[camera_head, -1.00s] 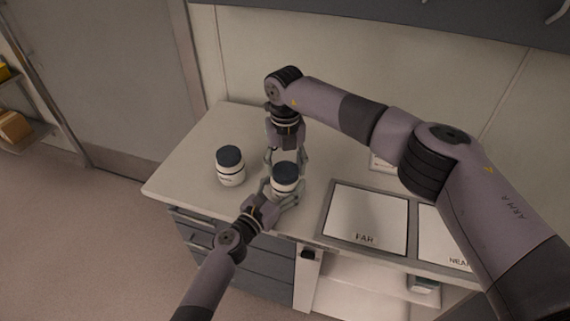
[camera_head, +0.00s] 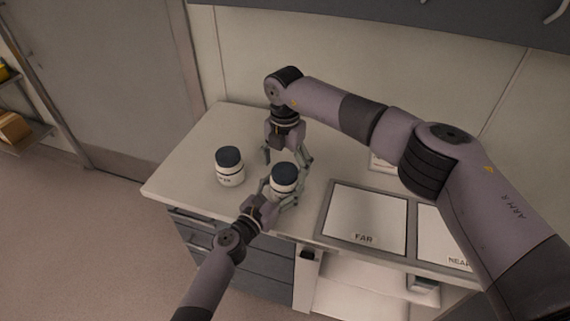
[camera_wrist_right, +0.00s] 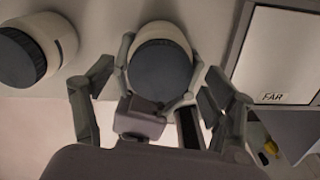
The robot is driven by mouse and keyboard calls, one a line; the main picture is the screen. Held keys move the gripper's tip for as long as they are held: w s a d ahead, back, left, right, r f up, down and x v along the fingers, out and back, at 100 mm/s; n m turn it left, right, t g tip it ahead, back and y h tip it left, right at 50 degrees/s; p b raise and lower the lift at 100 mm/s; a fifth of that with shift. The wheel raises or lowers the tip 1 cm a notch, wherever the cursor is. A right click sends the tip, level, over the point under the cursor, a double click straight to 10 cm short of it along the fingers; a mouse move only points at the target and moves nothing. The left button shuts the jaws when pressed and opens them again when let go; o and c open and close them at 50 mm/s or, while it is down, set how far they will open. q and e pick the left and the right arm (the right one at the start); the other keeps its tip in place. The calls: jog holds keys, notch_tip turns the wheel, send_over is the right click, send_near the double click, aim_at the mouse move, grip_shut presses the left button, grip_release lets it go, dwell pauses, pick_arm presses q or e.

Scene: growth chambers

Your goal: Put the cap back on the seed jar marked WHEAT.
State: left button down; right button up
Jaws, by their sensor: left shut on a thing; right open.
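A white jar (camera_head: 282,189) with a dark cap (camera_head: 284,173) on top stands near the counter's front edge; its marking is hidden. My left gripper (camera_head: 281,193) is shut on this jar, with its fingers around the body. My right gripper (camera_head: 287,161) is open just behind and above the capped jar, pointing down. In the right wrist view, the dark cap (camera_wrist_right: 160,70) lies beyond and between the open right fingers (camera_wrist_right: 160,95), which do not grip it. A second white jar (camera_head: 230,178) with a dark cap stands to the left; its label is too small to read.
Framed white panels marked FAR (camera_head: 366,214) and NEAR (camera_head: 446,236) lie on the counter to the right. The counter (camera_head: 190,165) is clear around the left jar. A wall stands behind, and drawers (camera_head: 255,262) are below the front edge.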

notch_tip(320, 180, up, 12)
dwell(0.6)
pick_arm(q)
jog(key=shift+c, duration=1.6)
grip_release()
jog(key=v, duration=1.2)
